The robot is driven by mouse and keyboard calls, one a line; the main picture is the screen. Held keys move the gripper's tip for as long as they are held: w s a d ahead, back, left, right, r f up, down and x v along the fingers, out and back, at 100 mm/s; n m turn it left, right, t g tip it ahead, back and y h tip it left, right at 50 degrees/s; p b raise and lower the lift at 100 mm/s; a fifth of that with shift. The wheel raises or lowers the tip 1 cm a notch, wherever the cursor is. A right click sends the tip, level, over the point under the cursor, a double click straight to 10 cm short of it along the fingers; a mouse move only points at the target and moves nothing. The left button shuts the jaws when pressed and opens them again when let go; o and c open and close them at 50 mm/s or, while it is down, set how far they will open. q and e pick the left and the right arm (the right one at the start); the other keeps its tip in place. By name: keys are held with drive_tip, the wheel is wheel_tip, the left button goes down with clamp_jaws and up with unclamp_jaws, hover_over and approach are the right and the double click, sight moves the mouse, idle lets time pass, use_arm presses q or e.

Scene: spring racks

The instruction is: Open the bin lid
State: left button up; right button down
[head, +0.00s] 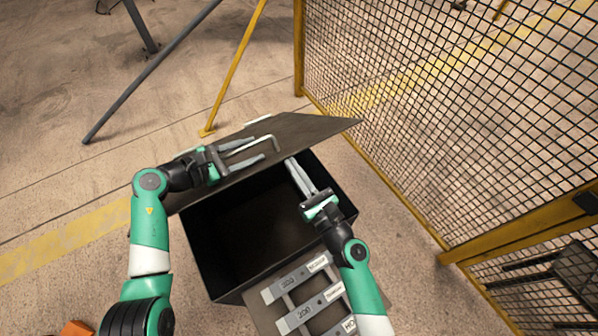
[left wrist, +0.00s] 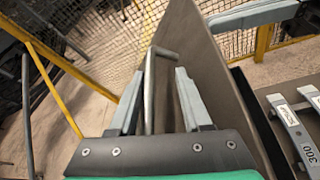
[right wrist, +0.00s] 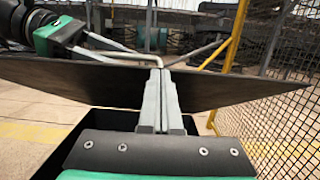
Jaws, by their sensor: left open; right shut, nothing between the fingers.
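The dark bin (head: 202,250) stands open below the arms. Its flat grey lid (head: 305,128) is raised and tilted over the far side; it also shows in the left wrist view (left wrist: 208,70) and, from its underside, in the right wrist view (right wrist: 90,80). My left gripper (head: 257,149) is open at the lid's bent bar handle (head: 262,138). In the left wrist view the handle (left wrist: 150,90) stands between the spread fingers. My right gripper (head: 289,162) is shut and empty over the bin's opening, its tips close to the lid's underside. I cannot tell whether they touch it.
A rack of labelled grey bars (head: 303,312) stands at the bin's near side. A yellow-framed mesh fence (head: 440,80) runs along the right. A yellow post (head: 236,70) and a grey slanted post (head: 150,78) stand behind. The floor at left is mostly clear.

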use_arm(q)
drive_tip(key=v, duration=1.1)
drive_tip(key=shift+s+a+f, duration=0.2)
drive_tip(key=shift+s+a, duration=0.15)
drive_tip(key=shift+r, duration=0.1)
